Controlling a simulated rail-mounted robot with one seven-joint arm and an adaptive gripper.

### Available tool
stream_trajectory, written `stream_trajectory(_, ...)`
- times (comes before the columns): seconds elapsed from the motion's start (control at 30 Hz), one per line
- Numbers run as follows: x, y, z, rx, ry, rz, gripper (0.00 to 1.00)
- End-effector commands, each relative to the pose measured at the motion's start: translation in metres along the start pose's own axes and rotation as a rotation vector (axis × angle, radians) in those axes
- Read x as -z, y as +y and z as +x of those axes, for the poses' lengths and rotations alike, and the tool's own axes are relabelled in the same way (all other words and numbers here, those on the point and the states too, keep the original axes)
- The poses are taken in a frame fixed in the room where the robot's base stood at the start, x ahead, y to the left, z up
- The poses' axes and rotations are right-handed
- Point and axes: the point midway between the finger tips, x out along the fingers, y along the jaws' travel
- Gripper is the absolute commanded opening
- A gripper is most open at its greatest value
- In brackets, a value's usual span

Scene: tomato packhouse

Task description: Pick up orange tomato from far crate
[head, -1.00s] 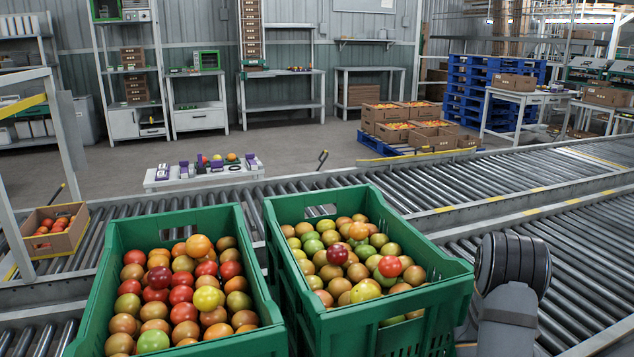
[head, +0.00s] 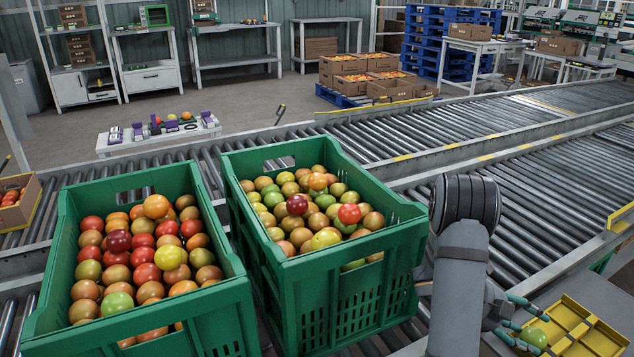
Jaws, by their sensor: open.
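Two green crates of mixed tomatoes stand side by side on the rollers, the left crate (head: 230,305) and the right crate (head: 405,243). An orange tomato (head: 155,206) lies on top near the back of the left crate. Another orange tomato (head: 317,181) lies on top near the back of the right crate. I cannot tell which crate is the far one. My gripper (head: 522,328) is at the lower right, well away from both crates. Its teal fingers are open beside a green tomato (head: 534,338) at the yellow tray (head: 585,325); contact is unclear.
Roller conveyors (head: 470,145) run behind and to the right of the crates. Red, green and yellow tomatoes crowd round the orange ones. A white bench (head: 150,142) with small purple-marked items stands behind. A cardboard box (head: 18,210) of tomatoes is at the left edge.

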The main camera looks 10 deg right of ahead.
Motion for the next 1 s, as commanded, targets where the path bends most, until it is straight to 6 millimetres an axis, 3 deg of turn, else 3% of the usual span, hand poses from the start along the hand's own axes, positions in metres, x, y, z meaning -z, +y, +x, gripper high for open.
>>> stream_trajectory(0.17,0.000,0.000,0.000,0.000,0.000,-0.001,0.62)
stream_trajectory(0.53,0.001,-0.003,-0.002,0.000,0.000,-0.001,0.62)
stream_trajectory(1.0,0.010,-0.039,-0.024,0.000,0.000,0.000,0.62)
